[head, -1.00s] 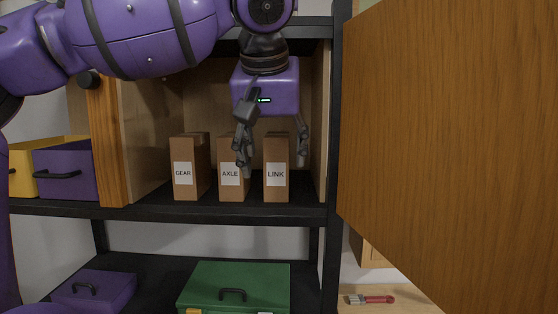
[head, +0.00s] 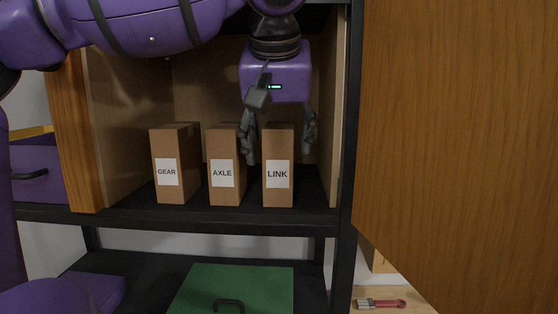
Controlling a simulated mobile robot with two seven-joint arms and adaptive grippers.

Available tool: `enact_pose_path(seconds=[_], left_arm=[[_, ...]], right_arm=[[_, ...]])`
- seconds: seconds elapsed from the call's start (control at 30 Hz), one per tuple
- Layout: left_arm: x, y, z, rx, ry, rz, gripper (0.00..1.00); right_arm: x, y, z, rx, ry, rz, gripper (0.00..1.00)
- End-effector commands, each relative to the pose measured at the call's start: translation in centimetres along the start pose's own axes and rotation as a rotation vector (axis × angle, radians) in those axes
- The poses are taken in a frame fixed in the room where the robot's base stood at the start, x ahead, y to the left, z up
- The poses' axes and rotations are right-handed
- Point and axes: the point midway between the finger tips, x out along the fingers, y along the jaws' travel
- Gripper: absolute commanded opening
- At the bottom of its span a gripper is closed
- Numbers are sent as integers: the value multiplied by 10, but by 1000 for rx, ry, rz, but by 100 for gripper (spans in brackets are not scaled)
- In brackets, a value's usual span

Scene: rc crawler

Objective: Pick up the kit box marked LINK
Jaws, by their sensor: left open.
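The LINK kit box (head: 278,190) is a tall brown carton with a white label. It stands upright on the black shelf (head: 240,216) inside the wooden cabinet, at the right end of a row of three. The AXLE box (head: 223,190) stands to its left and the GEAR box (head: 170,190) further left. My left gripper (head: 280,150) points down and is open. Its left finger shows near the gap between AXLE and LINK, and its right finger is to the right of LINK's top. I cannot tell whether the fingers touch the box. My right gripper is not in view.
An open wooden door (head: 450,140) stands close on the right. The cabinet's left wooden edge (head: 78,150) and purple drawer bin (head: 35,172) are at the left. A green case (head: 240,285) sits on the lower shelf. A red-handled brush (head: 380,303) lies at lower right.

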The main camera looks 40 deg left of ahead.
Motion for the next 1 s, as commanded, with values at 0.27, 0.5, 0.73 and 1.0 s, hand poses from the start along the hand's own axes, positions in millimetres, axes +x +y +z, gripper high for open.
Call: enact_pose_path(seconds=[0.27, 0.5, 0.73, 1.0], left_arm=[[36, -1, 0, -1, -1, 1, 61], [37, 0, 0, -1, 0, 1, 54], [36, -1, 0, 0, 0, 0, 24], [36, -1, 0, 0, 0, 0, 9]], right_arm=[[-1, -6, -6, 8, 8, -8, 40], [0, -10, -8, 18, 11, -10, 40], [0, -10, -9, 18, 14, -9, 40], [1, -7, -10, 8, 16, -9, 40]])
